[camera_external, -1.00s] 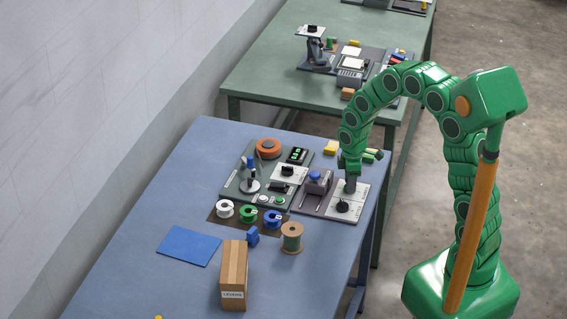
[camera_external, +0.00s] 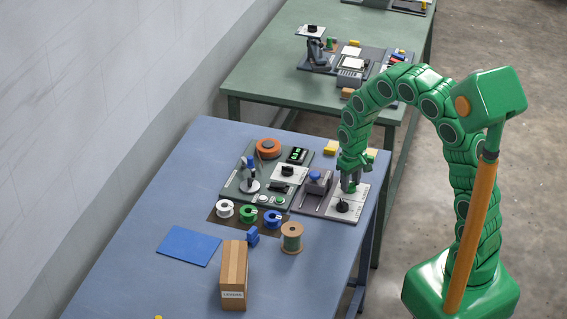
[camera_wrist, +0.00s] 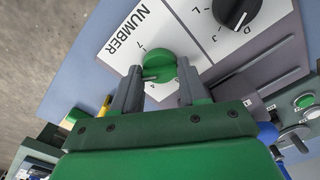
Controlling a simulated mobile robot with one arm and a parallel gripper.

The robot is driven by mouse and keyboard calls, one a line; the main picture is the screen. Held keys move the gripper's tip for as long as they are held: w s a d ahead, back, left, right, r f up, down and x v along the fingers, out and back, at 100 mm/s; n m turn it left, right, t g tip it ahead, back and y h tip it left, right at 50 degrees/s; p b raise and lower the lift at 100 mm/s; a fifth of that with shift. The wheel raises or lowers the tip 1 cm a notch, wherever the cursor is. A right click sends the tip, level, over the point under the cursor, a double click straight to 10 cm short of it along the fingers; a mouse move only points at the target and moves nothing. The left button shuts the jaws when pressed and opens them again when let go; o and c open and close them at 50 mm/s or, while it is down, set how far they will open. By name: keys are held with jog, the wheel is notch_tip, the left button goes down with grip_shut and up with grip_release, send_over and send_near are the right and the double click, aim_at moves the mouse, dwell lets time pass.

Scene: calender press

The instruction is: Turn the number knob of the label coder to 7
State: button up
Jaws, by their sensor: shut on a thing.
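The label coder is a pale panel (camera_external: 362,205) at the right end of the blue table's equipment. In the wrist view its panel (camera_wrist: 122,62) carries the word NUMBER beside a round green number knob (camera_wrist: 158,62). A printed 7 shows just beyond the knob, and a 4 is partly visible near the fingers. My gripper (camera_wrist: 158,75) points down at the panel, its two grey fingers closed on either side of the number knob. Which number the knob points to is unclear. In the external view my gripper (camera_external: 349,186) largely covers this knob.
A black knob with letters around it, including D, J and L, sits close beside the number knob (camera_wrist: 236,12). A grey device with a blue top (camera_external: 316,180) stands left of the coder. Spools and a carton (camera_external: 233,275) are nearer the front; the table's right edge is close.

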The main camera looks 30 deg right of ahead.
jog(key=m, duration=0.5)
jog(key=shift+m, duration=0.3)
jog(key=m, duration=0.5)
jog(key=shift+m, duration=0.3)
jog(key=o, duration=1.1)
jog(key=shift+r, duration=0.1)
jog(key=shift+r, duration=3.85)
